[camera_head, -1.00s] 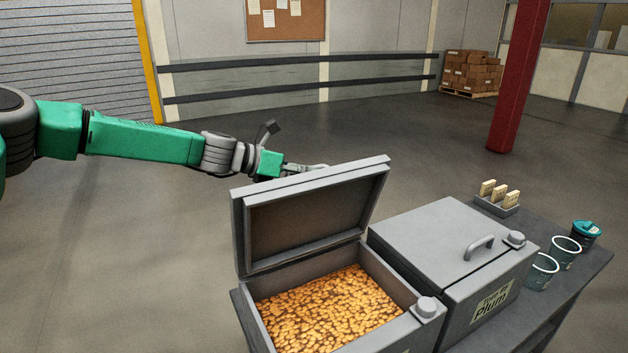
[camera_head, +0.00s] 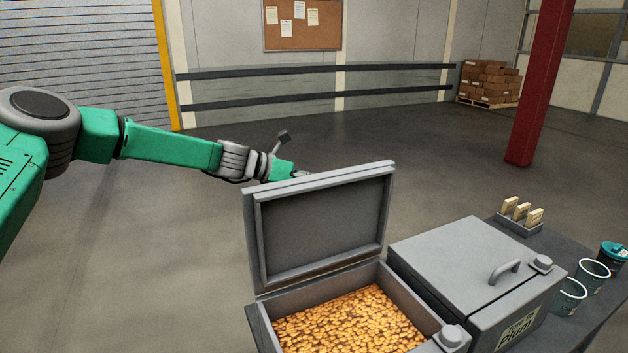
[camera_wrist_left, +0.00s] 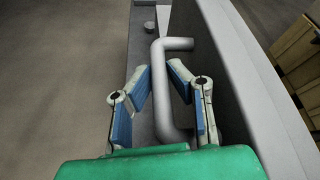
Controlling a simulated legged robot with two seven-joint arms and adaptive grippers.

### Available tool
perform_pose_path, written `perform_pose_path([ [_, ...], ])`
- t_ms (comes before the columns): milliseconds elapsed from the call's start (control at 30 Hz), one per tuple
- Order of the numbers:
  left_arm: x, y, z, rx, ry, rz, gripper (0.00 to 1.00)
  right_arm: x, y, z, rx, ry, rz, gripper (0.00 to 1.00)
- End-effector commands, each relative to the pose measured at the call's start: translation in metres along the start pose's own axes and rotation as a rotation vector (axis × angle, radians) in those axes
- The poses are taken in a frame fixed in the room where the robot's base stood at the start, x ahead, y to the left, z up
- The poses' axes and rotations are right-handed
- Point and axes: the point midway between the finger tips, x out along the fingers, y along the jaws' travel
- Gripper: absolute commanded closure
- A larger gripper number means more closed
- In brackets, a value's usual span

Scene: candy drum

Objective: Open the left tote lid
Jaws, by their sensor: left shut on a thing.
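The left tote (camera_head: 262,334) is grey and full of orange-brown candy (camera_head: 345,318). Its lid (camera_head: 325,230) stands raised near upright on the far side, its recessed underside facing me. My left arm reaches behind the lid, and the lid hides most of the gripper in the head view. In the left wrist view my left gripper (camera_wrist_left: 162,78) has its blue-padded fingers on either side of the grey lid handle (camera_wrist_left: 160,110) and is shut on it. My right gripper is not in view.
The closed right tote (camera_head: 455,265), labelled Plum, stands right beside the left one. Open floor lies behind and left.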

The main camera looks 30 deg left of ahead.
Motion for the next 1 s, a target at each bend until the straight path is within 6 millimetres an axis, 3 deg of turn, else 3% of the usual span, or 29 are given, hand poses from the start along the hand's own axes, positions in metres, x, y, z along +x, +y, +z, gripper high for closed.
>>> perform_pose_path([
  [33, 0.001, -0.001, 0.0, 0.001, 0.001, -0.003, 1.0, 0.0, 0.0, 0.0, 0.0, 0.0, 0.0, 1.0],
  [67, 0.001, -0.001, -0.001, 0.0, 0.001, -0.003, 0.79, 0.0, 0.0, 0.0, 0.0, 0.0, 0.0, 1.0],
  [100, 0.001, -0.001, -0.001, 0.0, 0.002, -0.003, 0.66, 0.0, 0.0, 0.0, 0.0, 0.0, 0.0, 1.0],
  [533, -0.01, 0.002, -0.001, -0.001, -0.001, -0.001, 0.66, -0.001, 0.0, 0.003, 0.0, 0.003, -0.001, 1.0],
  [1000, -0.098, 0.002, 0.0, 0.0, -0.001, -0.002, 0.66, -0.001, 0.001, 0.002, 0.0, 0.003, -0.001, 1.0],
])
